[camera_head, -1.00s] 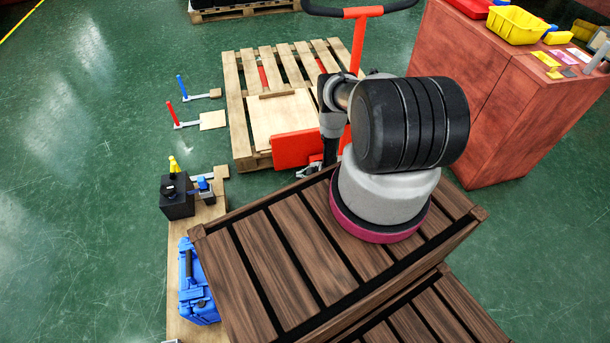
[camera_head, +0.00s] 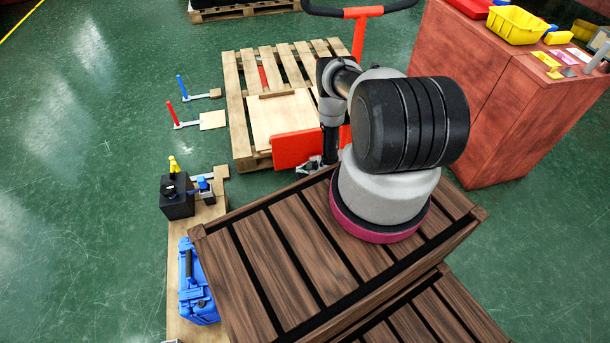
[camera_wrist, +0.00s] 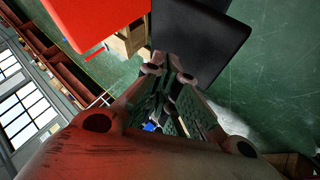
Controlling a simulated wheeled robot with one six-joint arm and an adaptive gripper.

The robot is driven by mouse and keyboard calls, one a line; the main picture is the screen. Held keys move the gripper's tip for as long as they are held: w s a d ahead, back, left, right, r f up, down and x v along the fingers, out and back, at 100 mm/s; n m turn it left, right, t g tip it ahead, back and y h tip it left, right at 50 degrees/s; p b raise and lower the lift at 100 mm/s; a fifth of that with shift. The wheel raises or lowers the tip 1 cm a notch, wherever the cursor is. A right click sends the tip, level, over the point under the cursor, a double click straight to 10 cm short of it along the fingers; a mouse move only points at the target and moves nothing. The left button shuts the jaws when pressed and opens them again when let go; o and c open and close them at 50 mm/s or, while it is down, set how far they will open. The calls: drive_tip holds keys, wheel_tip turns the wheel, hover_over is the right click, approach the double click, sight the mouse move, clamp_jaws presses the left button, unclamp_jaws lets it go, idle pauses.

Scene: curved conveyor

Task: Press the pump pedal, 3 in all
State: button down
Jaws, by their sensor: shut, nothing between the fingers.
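A red-orange pallet jack stands at the wooden pallet, with its red body panel (camera_head: 297,149) facing me. In the wrist view a flat black slab (camera_wrist: 203,38), which looks like the pump pedal, lies just beyond the fingertips, beside a red surface (camera_wrist: 88,18). My gripper (camera_wrist: 170,70) is shut and empty, its fingertips close to the slab's near edge. I cannot tell whether they touch. In the head view my gripper (camera_head: 329,158) points down at the right end of the red panel. The pedal cannot be made out there.
A slatted brown crate (camera_head: 290,250) stands in front. A red cabinet (camera_head: 500,100) with a yellow bin (camera_head: 515,25) is at right. A blue case (camera_head: 195,285) and a black box (camera_head: 177,197) sit on a board at left. Green floor is clear further left.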

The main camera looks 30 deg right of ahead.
drive_tip(key=shift+r, duration=2.5)
wheel_tip(320, 180, up, 4)
drive_tip(key=shift+f, duration=0.1)
drive_tip(key=shift+f, duration=4.4)
drive_tip(key=shift+f, duration=0.45)
